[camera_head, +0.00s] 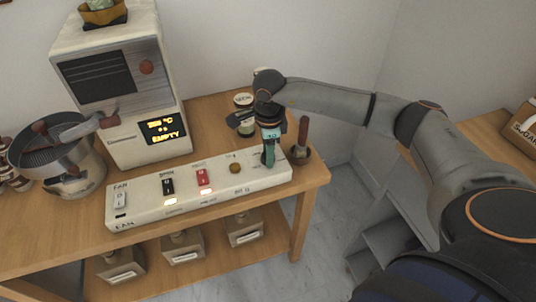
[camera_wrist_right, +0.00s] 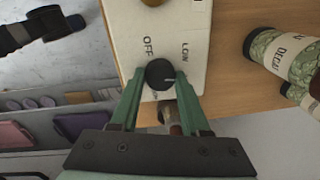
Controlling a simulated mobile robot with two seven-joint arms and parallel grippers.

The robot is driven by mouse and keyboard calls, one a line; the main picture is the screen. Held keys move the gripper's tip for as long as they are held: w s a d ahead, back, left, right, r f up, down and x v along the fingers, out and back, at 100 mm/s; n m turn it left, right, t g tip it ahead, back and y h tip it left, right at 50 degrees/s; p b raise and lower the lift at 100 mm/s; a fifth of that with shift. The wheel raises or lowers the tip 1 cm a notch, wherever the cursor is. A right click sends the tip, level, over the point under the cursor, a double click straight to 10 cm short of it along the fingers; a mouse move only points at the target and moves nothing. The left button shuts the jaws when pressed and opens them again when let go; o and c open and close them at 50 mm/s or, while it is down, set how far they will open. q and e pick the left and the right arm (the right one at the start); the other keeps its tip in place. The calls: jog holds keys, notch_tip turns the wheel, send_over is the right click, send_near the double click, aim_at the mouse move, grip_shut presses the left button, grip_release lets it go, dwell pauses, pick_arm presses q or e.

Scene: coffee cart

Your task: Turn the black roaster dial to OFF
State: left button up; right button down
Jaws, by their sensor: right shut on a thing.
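The black roaster dial (camera_wrist_right: 160,74) sits on the white control panel (camera_head: 218,199), near its right end. In the right wrist view a small pale mark on the dial points to the right in the picture, not toward the word OFF, printed above and left of the dial. LOW is printed above and right; another label below is partly hidden. My right gripper (camera_wrist_right: 161,82) has its green fingers on either side of the dial, shut on it. In the head view this gripper (camera_head: 269,155) comes down on the panel and hides the dial. My left gripper is not in view.
The panel also carries a white switch (camera_head: 120,199), a black switch (camera_head: 168,186) and a red switch (camera_head: 203,178). The roaster (camera_head: 125,85) stands behind it, its display reading EMPTY. A wooden-handled tool in a dark cup (camera_head: 301,155) and labelled jars (camera_wrist_right: 290,55) stand close to the gripper.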

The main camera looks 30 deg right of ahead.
jog(key=shift+n, duration=0.5)
jog(key=n+b, duration=0.1)
jog(key=n, duration=0.2)
jog(key=shift+n+b, duration=0.3)
jog(key=shift+b, duration=0.05)
jog(key=n+b, duration=0.1)
jog(key=n, duration=0.2)
jog(key=shift+w+d+n+y, duration=0.1)
jog(key=shift+n+y, duration=0.2)
jog(key=shift+n, duration=0.1)
jog(key=n+b, duration=0.1)
jog(key=n, duration=0.1)
jog(key=shift+n, duration=0.3)
jog(key=n+b, duration=0.1)
jog(key=n, duration=0.2)
jog(key=shift+n, duration=0.3)
jog(key=n, duration=0.3)
jog(key=n+b, duration=0.1)
jog(key=n, duration=0.1)
jog(key=shift+n+g+y+b, duration=0.3)
jog(key=shift+n, duration=0.1)
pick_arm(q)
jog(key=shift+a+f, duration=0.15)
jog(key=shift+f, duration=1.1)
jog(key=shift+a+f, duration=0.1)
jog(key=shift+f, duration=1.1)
pick_arm(e)
jog(key=shift+n, duration=0.9)
